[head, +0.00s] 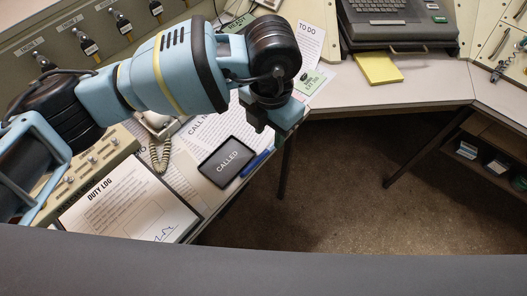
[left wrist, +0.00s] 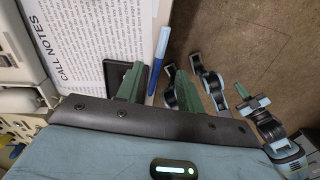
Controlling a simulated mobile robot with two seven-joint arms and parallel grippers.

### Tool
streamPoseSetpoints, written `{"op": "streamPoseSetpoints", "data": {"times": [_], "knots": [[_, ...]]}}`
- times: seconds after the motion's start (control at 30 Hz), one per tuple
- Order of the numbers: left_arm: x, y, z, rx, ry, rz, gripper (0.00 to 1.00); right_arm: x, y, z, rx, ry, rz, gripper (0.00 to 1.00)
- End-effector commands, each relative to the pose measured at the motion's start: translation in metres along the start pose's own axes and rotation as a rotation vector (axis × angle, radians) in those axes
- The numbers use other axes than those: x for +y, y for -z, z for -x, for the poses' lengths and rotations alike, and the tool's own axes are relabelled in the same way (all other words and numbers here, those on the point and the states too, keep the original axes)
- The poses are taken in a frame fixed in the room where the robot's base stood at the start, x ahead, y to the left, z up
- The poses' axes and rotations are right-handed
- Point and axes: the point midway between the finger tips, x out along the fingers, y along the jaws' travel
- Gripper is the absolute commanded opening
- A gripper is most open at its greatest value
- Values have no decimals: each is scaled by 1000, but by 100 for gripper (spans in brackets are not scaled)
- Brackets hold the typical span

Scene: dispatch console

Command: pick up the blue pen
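The blue pen (head: 257,163) lies on the desk close to its front edge, just right of a dark tablet labelled CALLED (head: 228,161). In the left wrist view the blue pen (left wrist: 158,58) shows its full visible length beyond and between my fingers, with its near end low in the gap. My left gripper (head: 277,118) hangs by the desk edge, up and right of the pen in the head view. Its green fingers (left wrist: 159,88) are apart with nothing held. My right gripper (left wrist: 252,103) seems to show small at the right of the wrist view; its fingers are unclear.
A duty log clipboard (head: 130,205) and call notes sheet (left wrist: 85,35) lie near the tablet. A corded handset (head: 158,125) is behind. A yellow pad (head: 378,68) lies on the desk farther right, before a typewriter-like machine (head: 398,20). Open floor lies below the desk edge.

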Motion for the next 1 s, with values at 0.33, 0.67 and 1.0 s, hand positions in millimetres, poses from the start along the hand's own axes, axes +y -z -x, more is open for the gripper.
{"op": "streamPoseSetpoints", "data": {"times": [0.33, 0.67, 1.0], "knots": [[1, -3, -34, 3, 0, 1, 37, 0, 0, 0, -1, 0, 0, 0], [1, -4, -52, -1, -1, 0, 37, -1, 0, 0, 0, 0, -4, 0], [1, -4, -51, -1, -1, 0, 0, -1, 0, -1, 0, 0, -6, 0]]}}
